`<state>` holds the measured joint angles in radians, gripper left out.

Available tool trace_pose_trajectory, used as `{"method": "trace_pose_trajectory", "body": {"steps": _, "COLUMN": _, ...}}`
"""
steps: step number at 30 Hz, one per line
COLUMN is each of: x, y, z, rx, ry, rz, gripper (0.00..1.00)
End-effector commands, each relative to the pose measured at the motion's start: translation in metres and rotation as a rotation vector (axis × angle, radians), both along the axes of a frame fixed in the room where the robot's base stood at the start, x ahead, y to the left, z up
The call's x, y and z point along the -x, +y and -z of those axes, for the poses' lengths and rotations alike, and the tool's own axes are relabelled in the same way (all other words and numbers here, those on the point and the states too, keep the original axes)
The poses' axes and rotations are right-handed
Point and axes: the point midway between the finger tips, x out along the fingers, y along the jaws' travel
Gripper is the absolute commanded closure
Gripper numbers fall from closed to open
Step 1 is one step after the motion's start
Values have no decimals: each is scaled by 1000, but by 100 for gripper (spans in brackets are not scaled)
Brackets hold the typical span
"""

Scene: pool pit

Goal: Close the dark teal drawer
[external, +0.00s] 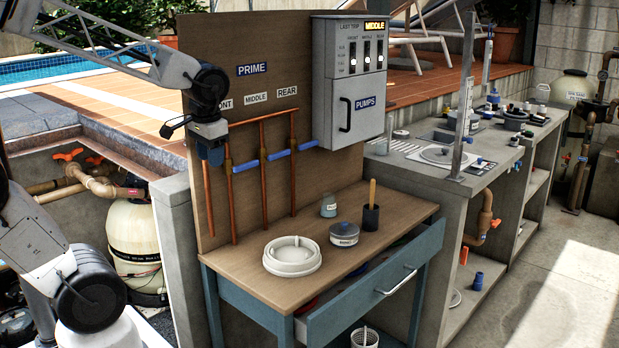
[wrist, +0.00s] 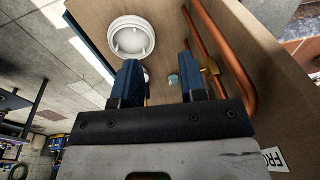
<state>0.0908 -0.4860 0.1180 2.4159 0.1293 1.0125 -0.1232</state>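The dark teal drawer (external: 372,291) is pulled out from the front of the wooden-topped workbench (external: 366,206). Its front panel stands away from the bench, with a pale bar handle (external: 396,283) on it. Blue and red items show partly inside; the rest of the inside is hidden under the bench top. My gripper (external: 212,150) is above the bench's left side, in front of the wooden back panel and well apart from the drawer. In the wrist view its two blue fingers (wrist: 160,74) are spread with nothing between them.
A white round lid (external: 292,256), a labelled tin (external: 344,234), a small jar (external: 328,206) and a dark cup (external: 371,216) stand on the bench. Copper pipes (external: 293,175) rise close beside my gripper. A grey control box (external: 348,85) hangs to the right. A white basket (external: 364,337) sits below the drawer.

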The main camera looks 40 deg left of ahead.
Motion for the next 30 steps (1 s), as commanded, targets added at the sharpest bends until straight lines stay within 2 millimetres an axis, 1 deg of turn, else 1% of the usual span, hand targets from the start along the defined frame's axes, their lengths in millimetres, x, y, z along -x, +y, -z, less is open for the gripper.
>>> {"method": "trace_pose_trajectory", "body": {"steps": 1, "x": -10, "y": -3, "z": 3, "rx": -18, "ry": 21, "rz": 3, "gripper": 61}}
{"method": "trace_pose_trajectory", "body": {"steps": 3, "x": -23, "y": -6, "z": 4, "rx": -44, "ry": 41, "rz": 3, "gripper": 61}}
{"method": "trace_pose_trajectory", "body": {"steps": 11, "x": -70, "y": -21, "z": 15, "rx": -147, "ry": 113, "rz": 4, "gripper": 61}}
{"method": "trace_pose_trajectory", "body": {"steps": 17, "x": -107, "y": -37, "z": 28, "rx": -233, "ry": 154, "rz": 8, "gripper": 61}}
{"method": "trace_pose_trajectory", "body": {"steps": 26, "x": -161, "y": -66, "z": 54, "rx": -375, "ry": 195, "rz": 13, "gripper": 61}}
{"method": "trace_pose_trajectory", "body": {"steps": 30, "x": -186, "y": -83, "z": 69, "rx": -443, "ry": 206, "rz": 18, "gripper": 61}}
